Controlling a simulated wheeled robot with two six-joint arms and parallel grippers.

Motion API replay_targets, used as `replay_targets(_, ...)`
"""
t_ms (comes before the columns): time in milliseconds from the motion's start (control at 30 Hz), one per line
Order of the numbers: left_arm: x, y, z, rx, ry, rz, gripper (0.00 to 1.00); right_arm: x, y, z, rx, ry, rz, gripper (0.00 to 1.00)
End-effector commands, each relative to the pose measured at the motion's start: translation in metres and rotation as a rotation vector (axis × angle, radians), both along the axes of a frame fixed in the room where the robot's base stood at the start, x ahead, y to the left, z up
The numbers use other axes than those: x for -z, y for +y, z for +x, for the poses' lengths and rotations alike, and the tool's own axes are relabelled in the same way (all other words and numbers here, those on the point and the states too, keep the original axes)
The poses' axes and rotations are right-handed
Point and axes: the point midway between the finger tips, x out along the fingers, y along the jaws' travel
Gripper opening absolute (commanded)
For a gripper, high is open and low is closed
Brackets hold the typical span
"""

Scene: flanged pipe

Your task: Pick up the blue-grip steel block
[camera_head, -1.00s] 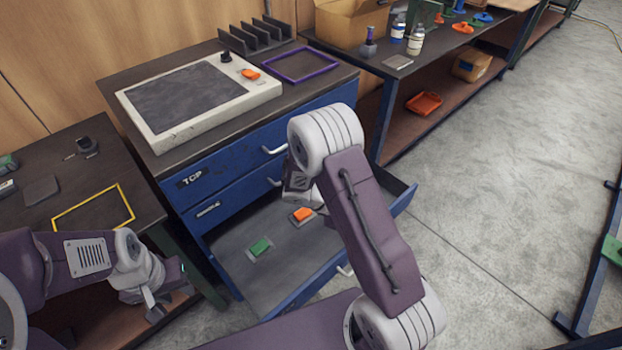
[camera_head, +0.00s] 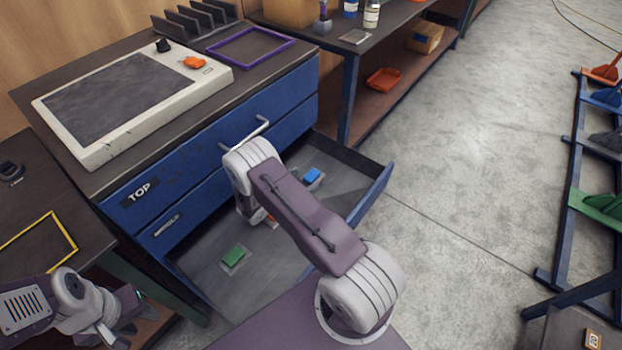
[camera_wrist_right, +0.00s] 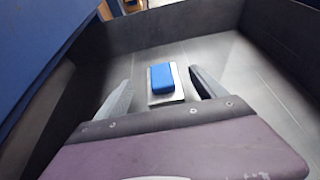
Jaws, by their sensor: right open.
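The blue-grip steel block (camera_head: 312,176) lies in the open bottom drawer, near its right end, with a blue grip on a grey steel plate. In the right wrist view the block (camera_wrist_right: 163,80) lies on the drawer floor, in line with the space between my right gripper's fingers (camera_wrist_right: 158,88). The right gripper is open and empty; its height above the block is hard to tell. In the head view my right arm hides that gripper. My left gripper (camera_head: 120,328) is at the lower left, outside the drawer, its fingers only partly seen.
A green-grip block (camera_head: 234,256) lies left in the drawer (camera_head: 190,268), and an orange-grip block (camera_head: 271,222) is mostly behind my right arm. Drawer walls surround them. A yellow frame (camera_head: 70,236) lies on the left table and a purple frame (camera_head: 250,46) on the cabinet.

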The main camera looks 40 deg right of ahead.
Motion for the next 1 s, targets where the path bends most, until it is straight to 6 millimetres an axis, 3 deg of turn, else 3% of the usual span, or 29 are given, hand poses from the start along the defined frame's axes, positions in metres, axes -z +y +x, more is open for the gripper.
replay_targets(300, 0.009, 0.000, 0.000, 0.000, 0.000, 0.000, 0.36, 0.018, -0.041, 0.010, 0.005, -0.001, 0.001, 0.80)
replay_targets(567, 0.009, 0.000, 0.000, 0.000, 0.000, 0.000, 0.36, 0.019, -0.046, 0.013, 0.001, 0.000, 0.001, 0.80)
replay_targets(600, 0.009, 0.000, 0.000, 0.000, 0.000, 0.000, 0.36, 0.019, -0.046, 0.013, 0.001, 0.000, 0.001, 0.77)
replay_targets(667, 0.009, 0.000, 0.000, 0.000, 0.000, 0.000, 0.36, 0.019, -0.046, 0.013, 0.001, 0.000, 0.001, 0.61)
replay_targets(867, 0.009, 0.000, 0.000, 0.000, 0.000, 0.000, 0.36, 0.019, -0.046, 0.013, 0.001, 0.000, 0.001, 0.05)
replay_targets(900, 0.009, 0.000, 0.000, 0.000, 0.000, 0.000, 0.36, 0.019, -0.046, 0.013, 0.001, 0.000, 0.001, 0.00)
replay_targets(1000, 0.009, 0.000, 0.000, 0.000, 0.000, 0.000, 0.36, 0.018, -0.046, 0.013, 0.001, -0.002, 0.000, 0.00)
